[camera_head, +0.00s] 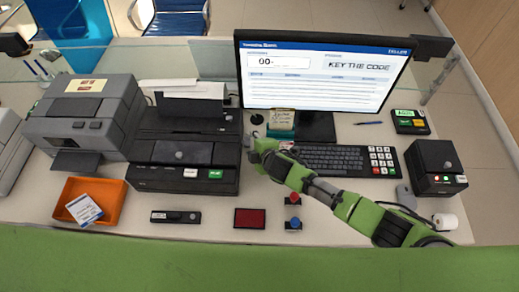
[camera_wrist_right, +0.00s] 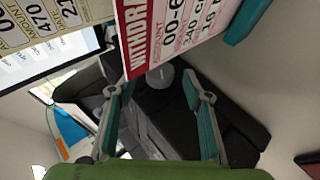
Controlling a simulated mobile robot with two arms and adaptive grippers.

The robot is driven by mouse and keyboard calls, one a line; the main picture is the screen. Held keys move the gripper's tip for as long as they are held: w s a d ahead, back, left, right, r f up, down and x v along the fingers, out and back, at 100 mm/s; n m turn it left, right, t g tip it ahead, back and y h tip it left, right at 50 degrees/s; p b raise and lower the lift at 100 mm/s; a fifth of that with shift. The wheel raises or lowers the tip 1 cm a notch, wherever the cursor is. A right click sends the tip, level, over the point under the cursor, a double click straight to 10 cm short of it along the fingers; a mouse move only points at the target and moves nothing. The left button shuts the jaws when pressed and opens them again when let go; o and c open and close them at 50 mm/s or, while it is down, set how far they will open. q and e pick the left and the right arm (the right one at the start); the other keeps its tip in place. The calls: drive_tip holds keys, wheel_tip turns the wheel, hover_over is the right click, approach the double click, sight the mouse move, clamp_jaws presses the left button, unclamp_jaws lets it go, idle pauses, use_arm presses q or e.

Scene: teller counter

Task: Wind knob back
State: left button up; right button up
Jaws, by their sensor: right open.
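A round grey knob (camera_wrist_right: 160,77) shows in the right wrist view against a black machine (camera_wrist_right: 185,110). In the head view the black printer (camera_head: 150,180) stands left of the gripper, with a grey round knob (camera_head: 179,155) on it; I cannot tell whether both views show the same knob. My right gripper (camera_head: 258,148) is by the printer's right side, its arm coming in from the lower right. In the wrist view its two teal fingers (camera_wrist_right: 157,88) are spread and empty, with the knob seen beyond the gap. My left gripper is not in view.
A slip holder (camera_head: 281,119) stands just behind the gripper; printed slips are close in the wrist view (camera_wrist_right: 180,35). A monitor (camera_head: 322,75) and keyboard (camera_head: 333,158) are to the right. An orange tray (camera_head: 113,195) and red pad (camera_head: 250,218) lie in front.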

drive_tip(key=v, duration=0.9)
drive_tip(key=shift+s+d+r, duration=0.2)
drive_tip(key=shift+r, duration=0.1)
